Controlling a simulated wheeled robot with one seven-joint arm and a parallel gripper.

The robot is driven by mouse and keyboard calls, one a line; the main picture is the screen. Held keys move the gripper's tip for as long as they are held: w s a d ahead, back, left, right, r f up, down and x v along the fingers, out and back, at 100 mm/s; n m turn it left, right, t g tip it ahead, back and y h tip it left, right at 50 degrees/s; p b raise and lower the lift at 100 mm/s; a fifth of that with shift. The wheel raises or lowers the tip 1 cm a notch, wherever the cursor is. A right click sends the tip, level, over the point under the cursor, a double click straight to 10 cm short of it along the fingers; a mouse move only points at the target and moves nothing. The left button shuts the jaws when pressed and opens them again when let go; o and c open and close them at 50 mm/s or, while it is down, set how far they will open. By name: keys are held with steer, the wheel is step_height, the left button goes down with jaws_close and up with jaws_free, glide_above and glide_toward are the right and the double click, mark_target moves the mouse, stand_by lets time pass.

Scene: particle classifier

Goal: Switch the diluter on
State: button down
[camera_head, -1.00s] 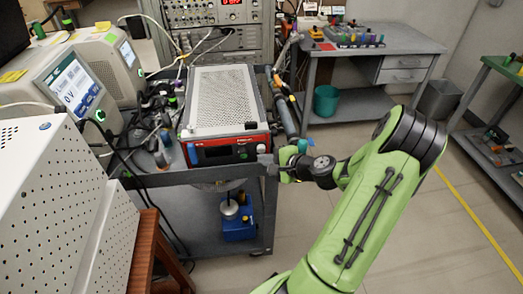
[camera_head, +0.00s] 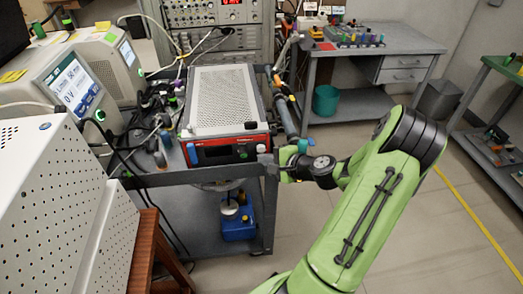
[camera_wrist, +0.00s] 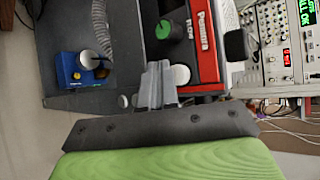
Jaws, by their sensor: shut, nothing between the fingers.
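A box-shaped device with a white perforated top (camera_head: 224,98) and a red front (camera_head: 205,142) sits on the grey trolley; its nameplate is not clearly readable as a diluter. Its front has a dark display (camera_head: 215,154) and a green control (camera_head: 243,152). My gripper (camera_head: 268,159) is shut and empty at the front right corner of the device. In the wrist view its fingertips (camera_wrist: 157,72) lie close beside the pale knob; contact cannot be told.
The grey trolley (camera_head: 180,178) has a blue box (camera_head: 239,228) on its lower shelf. Cables and small items crowd its top left of the device. White instruments (camera_head: 50,205) stand at the left. Open floor (camera_head: 440,255) lies to the right of my arm.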

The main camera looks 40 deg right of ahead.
stand_by(0.5)
steer(key=shift+w+d, duration=0.25)
steer(key=shift+w, duration=0.1)
steer(key=shift+w+d+p, duration=0.5)
steer(key=shift+w+p, duration=0.05)
steer(key=shift+w, duration=0.15)
stand_by(0.9)
steer(key=shift+s, duration=0.1)
steer(key=shift+s+a+b, duration=0.3)
steer(key=shift+s+a, duration=0.45)
steer(key=shift+s, duration=0.2)
steer(key=s+a, duration=0.1)
steer(key=s, duration=0.1)
steer(key=s+a+b, duration=0.1)
steer(key=s+a, duration=0.1)
steer(key=shift+d, duration=0.1)
stand_by(0.7)
